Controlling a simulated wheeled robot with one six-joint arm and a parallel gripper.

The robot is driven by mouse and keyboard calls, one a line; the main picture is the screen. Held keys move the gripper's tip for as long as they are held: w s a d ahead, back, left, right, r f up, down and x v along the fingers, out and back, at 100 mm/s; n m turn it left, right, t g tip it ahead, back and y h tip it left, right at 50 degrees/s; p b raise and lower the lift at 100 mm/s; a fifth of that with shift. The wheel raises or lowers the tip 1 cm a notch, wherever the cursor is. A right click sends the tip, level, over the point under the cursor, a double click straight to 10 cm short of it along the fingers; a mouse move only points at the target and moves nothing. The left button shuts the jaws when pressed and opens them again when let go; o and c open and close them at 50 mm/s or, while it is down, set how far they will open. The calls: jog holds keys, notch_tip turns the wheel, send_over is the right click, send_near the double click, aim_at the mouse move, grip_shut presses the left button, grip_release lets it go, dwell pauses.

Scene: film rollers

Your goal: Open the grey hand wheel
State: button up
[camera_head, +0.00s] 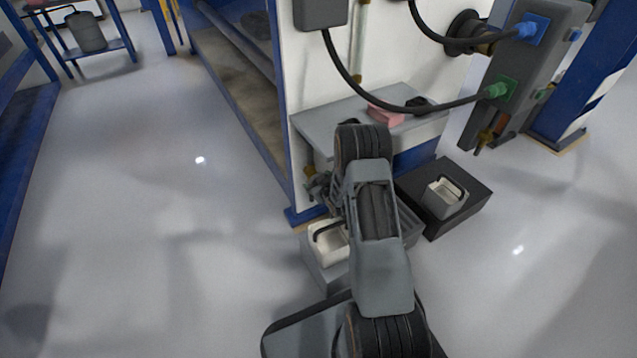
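I cannot make out a grey hand wheel clearly in the head view. My own arm rises in the middle and bends over, covering part of the white cabinet (310,95) front. A small dark mechanical part (320,186) shows just left of my arm, below the shelf, beside a brass-coloured fitting (309,170). It may be my gripper or part of a valve; I cannot tell which. Its fingers cannot be made out, and anything behind my arm is hidden.
A grey shelf (320,125) holds a pink block (385,114). A black tray (470,204) with a grey container (444,198) lies on the floor at right. Black cables hang to a grey socket box (530,60). Open floor lies left.

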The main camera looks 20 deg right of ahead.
aim_at(319, 174)
jog(key=o, duration=0.7)
jog(key=shift+r, duration=0.1)
jog(key=shift+r+p, duration=0.35)
jog(key=shift+r, duration=0.05)
notch_tip(319, 174, up, 3)
jog(key=shift+p, duration=1.05)
jog(key=s+a+r+p, duration=0.2)
jog(key=s+r+p, duration=0.3)
jog(key=s+r, duration=0.4)
jog(key=shift+s+a, duration=0.35)
jog(key=shift+s, duration=2)
